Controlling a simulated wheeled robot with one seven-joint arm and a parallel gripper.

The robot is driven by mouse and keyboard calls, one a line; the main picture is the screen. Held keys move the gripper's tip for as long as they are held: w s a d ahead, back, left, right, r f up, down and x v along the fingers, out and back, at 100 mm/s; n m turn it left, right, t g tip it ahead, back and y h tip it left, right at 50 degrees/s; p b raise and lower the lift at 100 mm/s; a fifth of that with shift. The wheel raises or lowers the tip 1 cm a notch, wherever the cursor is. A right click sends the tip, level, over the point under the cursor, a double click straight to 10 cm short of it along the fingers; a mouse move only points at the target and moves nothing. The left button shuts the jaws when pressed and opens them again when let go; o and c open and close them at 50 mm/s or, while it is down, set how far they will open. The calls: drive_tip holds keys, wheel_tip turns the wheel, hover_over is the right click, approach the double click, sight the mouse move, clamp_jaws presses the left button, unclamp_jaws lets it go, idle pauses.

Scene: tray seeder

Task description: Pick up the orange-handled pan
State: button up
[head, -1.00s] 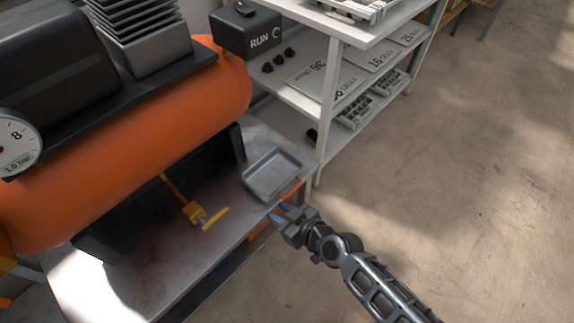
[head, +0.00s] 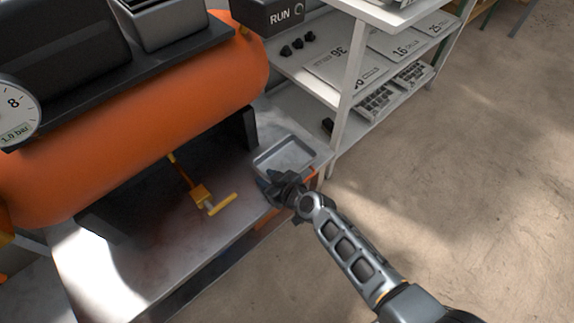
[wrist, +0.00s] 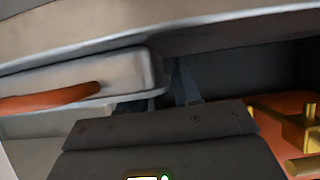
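The pan is a shallow grey rectangular tray (head: 285,157) lying on the metal bench top at its right end, below the tank. Its orange handle (head: 313,174) points toward the bench's front edge, partly hidden by my gripper. My gripper (head: 268,186) is at the near left side of the pan, overlapping its near corner in the head view; whether it touches is unclear. In the wrist view the pan's grey side (wrist: 110,75) and orange handle (wrist: 50,98) are at the left, and the narrow fingers (wrist: 185,82) are mostly hidden behind the gripper body.
A yellow-handled valve (head: 215,200) sticks out over the bench left of my gripper. The orange tank (head: 150,125) stands behind it. A white shelf unit (head: 345,95) with boxes stands right of the pan. The floor (head: 470,190) at right is clear.

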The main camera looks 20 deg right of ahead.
drive_tip(key=shift+c, duration=0.4)
clamp_jaws()
drive_tip(key=shift+r, duration=0.15)
